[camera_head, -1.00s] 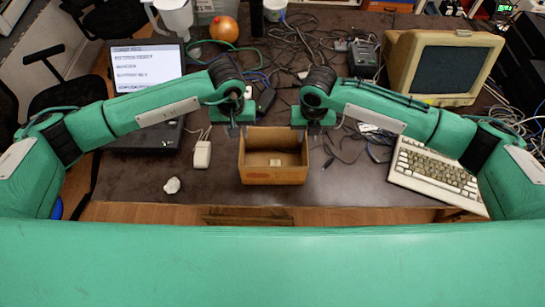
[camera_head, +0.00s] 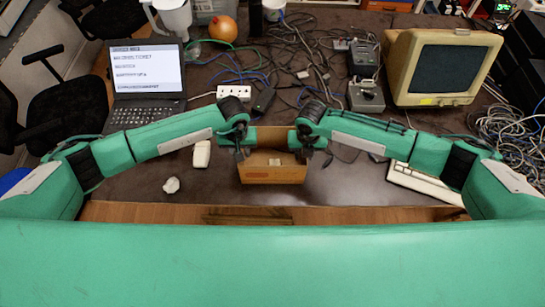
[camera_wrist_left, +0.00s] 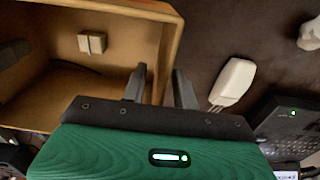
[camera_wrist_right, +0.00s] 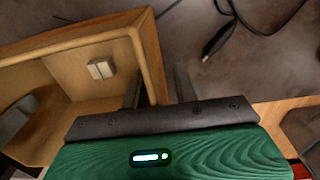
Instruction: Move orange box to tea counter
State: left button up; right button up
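The orange box (camera_head: 272,174), an open-topped tan-orange box, stands upright at the front middle of the desk (camera_head: 340,187). A small pale block (camera_wrist_left: 92,42) is inside it. My left gripper (camera_head: 241,152) is at its left wall. In the left wrist view its fingers (camera_wrist_left: 159,88) straddle that wall (camera_wrist_left: 168,50), with a gap showing, so it looks open. My right gripper (camera_head: 306,152) is at the right wall. In the right wrist view its fingers (camera_wrist_right: 158,88) straddle the wall (camera_wrist_right: 150,58), also looking open. I cannot identify a tea counter.
A laptop (camera_head: 147,70), a white power strip (camera_head: 233,92), a white adapter (camera_head: 202,154) and a crumpled white lump (camera_head: 171,185) lie left. A monitor (camera_head: 437,66) and a keyboard (camera_head: 424,183) are right. Cables (camera_head: 300,75) clutter the back. A chair (camera_head: 60,105) stands left.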

pick_arm(q)
grip_shut()
pick_arm(e)
grip_shut()
pick_arm(q)
jog(key=shift+r, duration=0.15)
pick_arm(e)
jog(key=shift+r, duration=0.15)
